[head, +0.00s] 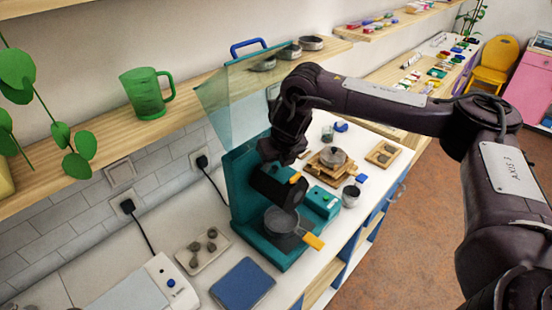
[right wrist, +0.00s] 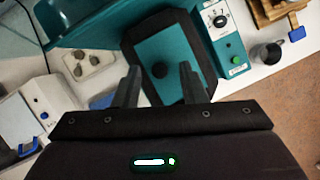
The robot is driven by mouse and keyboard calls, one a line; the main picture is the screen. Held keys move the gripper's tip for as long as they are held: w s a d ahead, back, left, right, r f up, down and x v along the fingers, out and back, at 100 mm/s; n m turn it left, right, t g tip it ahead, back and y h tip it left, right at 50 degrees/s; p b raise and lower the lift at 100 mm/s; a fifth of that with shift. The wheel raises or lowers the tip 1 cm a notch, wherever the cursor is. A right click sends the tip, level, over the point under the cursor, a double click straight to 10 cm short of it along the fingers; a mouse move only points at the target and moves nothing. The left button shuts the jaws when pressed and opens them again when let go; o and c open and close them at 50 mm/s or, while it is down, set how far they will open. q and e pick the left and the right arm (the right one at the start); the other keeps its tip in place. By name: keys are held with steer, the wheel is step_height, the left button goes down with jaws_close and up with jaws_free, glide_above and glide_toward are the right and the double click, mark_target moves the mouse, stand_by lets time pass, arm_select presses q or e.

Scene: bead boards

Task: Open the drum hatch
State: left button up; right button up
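A teal machine (head: 240,190) stands on the white counter with a black drum (head: 272,185) at its front. A small orange part sits on the drum. In the right wrist view, a teal panel (right wrist: 172,79) in a black frame lies just beyond my fingers, with a round black knob-like spot on it; I cannot tell for sure that it is the hatch. A clear teal cover (head: 235,95) with a blue handle stands raised above the machine. My right gripper (head: 283,155) is above the drum. Its two fingers (right wrist: 158,85) are apart with nothing between them. My left gripper is out of view.
A pan (head: 282,221) with an orange handle is below the drum. A control box (right wrist: 232,62) with a dial and green button stands beside it. A stone tray (head: 203,249), blue pad (head: 243,284) and metal cup (head: 351,196) are near. A shelf (head: 190,105) runs behind.

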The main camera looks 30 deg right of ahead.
steer(key=shift+f, duration=0.1)
steer(key=shift+c, duration=0.6)
steer(key=c, duration=0.5)
jaws_close()
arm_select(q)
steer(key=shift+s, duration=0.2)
